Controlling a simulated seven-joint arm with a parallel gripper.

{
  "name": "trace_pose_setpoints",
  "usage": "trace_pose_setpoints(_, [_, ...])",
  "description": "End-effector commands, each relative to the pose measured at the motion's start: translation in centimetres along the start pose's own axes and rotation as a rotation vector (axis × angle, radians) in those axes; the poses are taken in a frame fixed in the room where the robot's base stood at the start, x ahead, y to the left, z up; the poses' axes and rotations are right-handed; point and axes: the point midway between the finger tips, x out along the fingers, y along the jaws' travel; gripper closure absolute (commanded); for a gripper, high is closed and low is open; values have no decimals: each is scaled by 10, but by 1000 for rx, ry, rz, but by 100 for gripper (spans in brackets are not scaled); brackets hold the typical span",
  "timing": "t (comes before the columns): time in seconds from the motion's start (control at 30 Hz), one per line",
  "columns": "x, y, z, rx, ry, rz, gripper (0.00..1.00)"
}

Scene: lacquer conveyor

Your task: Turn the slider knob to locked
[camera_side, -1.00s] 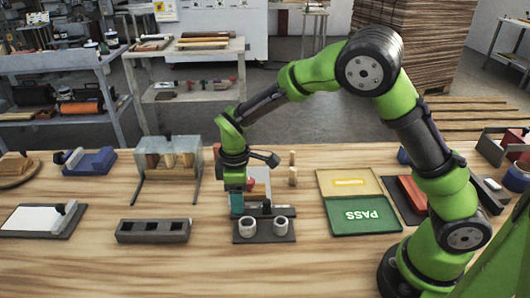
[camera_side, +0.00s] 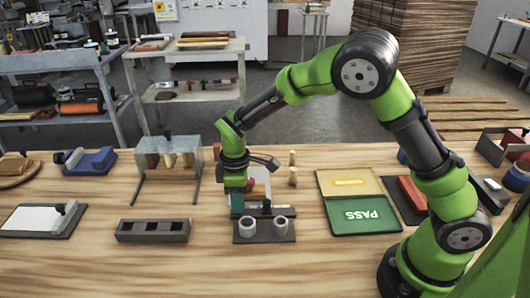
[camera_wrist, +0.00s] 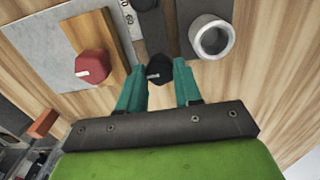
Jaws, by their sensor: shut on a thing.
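The slider knob, a small black knob (camera_wrist: 158,70), sits between the teal fingertips of my gripper (camera_wrist: 159,84) in the wrist view. My gripper is shut on it. In the side view my gripper (camera_side: 237,203) points down at the left end of the dark slider rail, and its fingers hide the knob there. The rail (camera_wrist: 153,32) runs away from the knob toward the top of the wrist view. A light strip with printed marks (camera_wrist: 128,18) lies beside the rail. The marks are too small to read as a lock state.
Two grey cups (camera_side: 247,228) (camera_side: 281,226) stand on the dark base plate (camera_side: 264,238) in front of my gripper. A red knob (camera_wrist: 92,66) on a wooden block stands close by. A slotted dark block (camera_side: 153,231) lies left; a green PASS pad (camera_side: 364,226) lies right.

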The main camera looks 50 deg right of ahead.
Motion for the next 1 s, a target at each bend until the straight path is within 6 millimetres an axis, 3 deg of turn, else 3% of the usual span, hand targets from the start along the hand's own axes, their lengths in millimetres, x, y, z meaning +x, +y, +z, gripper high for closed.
trace_pose_setpoints(0.37, [-1, 0, 0, 197, 2, -1, 96])
trace_pose_setpoints(1.0, [-1, 0, -1, 798, 3, -1, 96])
